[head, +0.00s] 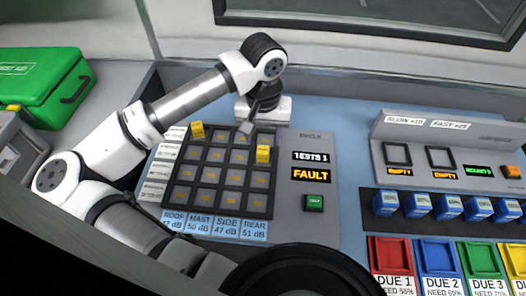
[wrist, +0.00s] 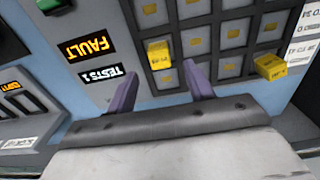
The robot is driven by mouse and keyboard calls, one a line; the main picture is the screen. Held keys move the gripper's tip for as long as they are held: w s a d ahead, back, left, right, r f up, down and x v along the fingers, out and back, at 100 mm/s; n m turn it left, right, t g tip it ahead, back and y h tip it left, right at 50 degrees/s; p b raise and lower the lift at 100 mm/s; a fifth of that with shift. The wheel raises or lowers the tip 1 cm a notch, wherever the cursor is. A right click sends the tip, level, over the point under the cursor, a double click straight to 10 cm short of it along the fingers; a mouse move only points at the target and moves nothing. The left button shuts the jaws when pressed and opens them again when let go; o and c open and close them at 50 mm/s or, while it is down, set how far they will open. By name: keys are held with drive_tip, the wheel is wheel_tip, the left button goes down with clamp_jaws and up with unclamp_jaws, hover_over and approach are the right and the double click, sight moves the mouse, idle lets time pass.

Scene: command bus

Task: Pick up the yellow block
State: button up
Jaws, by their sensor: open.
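One yellow block (head: 263,154) stands on the dark grid panel (head: 182,194) at its right side, beside the FAULT display. A second yellow block (head: 197,130) stands at the grid's upper left corner. Both also show in the wrist view, the first (wrist: 159,54) between and beyond my fingertips, the second (wrist: 269,67) to the right. My gripper (head: 248,126) is over the grid's far edge, between the two blocks in the picture. In the wrist view my gripper (wrist: 160,80) has its two purple fingers apart with nothing between them.
A box with FAULT display (head: 311,174) and green button (head: 314,203) adjoins the grid. A row of blue blocks (head: 448,207), coloured DUE trays (head: 391,257) and a slotted console (head: 440,128) are right. A green first aid case (head: 45,85) stands far left.

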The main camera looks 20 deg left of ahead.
drive_tip(key=shift+s+f+p, duration=0.1)
drive_tip(key=shift+f+p, duration=0.9)
drive_tip(key=shift+f, duration=1.55)
drive_tip(key=c, duration=1.1)
drive_tip(key=shift+r, duration=0.15)
